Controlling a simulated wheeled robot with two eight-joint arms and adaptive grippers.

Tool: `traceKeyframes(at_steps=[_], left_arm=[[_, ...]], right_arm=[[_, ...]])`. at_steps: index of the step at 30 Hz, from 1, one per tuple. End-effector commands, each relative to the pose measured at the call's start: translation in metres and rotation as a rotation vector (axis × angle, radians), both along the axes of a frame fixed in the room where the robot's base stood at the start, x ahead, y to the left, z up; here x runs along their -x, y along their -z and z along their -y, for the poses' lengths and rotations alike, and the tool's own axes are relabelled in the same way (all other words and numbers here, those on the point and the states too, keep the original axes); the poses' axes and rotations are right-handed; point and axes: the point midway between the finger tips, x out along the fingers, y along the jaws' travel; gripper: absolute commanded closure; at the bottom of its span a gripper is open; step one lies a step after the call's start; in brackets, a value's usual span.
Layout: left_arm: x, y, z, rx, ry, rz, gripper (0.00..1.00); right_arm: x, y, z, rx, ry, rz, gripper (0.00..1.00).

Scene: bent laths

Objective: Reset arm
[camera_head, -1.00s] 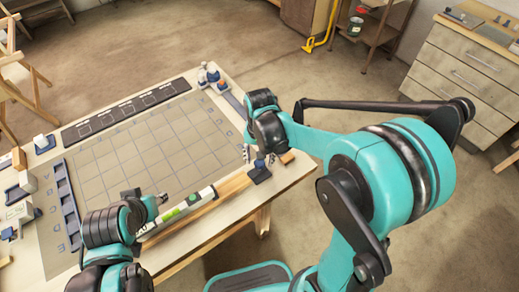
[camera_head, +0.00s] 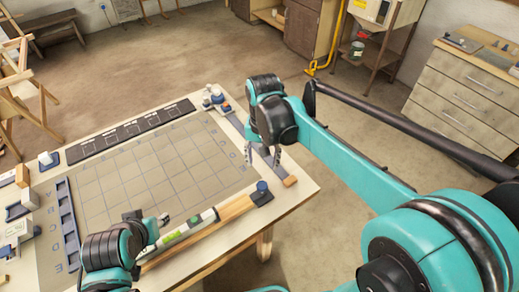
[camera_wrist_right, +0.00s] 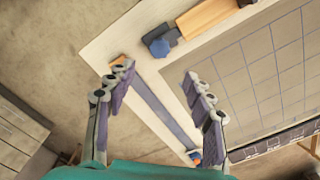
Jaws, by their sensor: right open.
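My right gripper (camera_head: 263,156) hangs over the right edge of the table (camera_head: 225,245), fingers pointing down. In the right wrist view its two fingers (camera_wrist_right: 158,84) are spread wide with nothing between them. A long grey strip (camera_wrist_right: 165,112) lies on the table below, with a small orange block (camera_head: 290,181) at one end. My left gripper (camera_head: 150,219) is low over the table's near side, by the white and green bar (camera_head: 190,226). Its fingers are too small and overlapped to tell their state.
A gridded mat (camera_head: 150,170) covers the table's middle. A blue knob (camera_head: 262,186) sits at the near right corner by a wooden bar (camera_head: 237,208). Small items (camera_head: 213,97) stand at the far corner. A drawer cabinet (camera_head: 465,90) is at the right; floor between is free.

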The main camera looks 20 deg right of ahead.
Motion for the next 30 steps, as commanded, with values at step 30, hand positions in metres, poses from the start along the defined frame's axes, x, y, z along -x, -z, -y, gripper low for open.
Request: traceKeyframes(at_steps=[30], left_arm=[[0.0, 0.001, 0.0, 0.0, 0.0, 0.0, 0.62]], right_arm=[[0.108, 0.015, 0.04, 0.13, -0.416, 0.601, 0.47]])
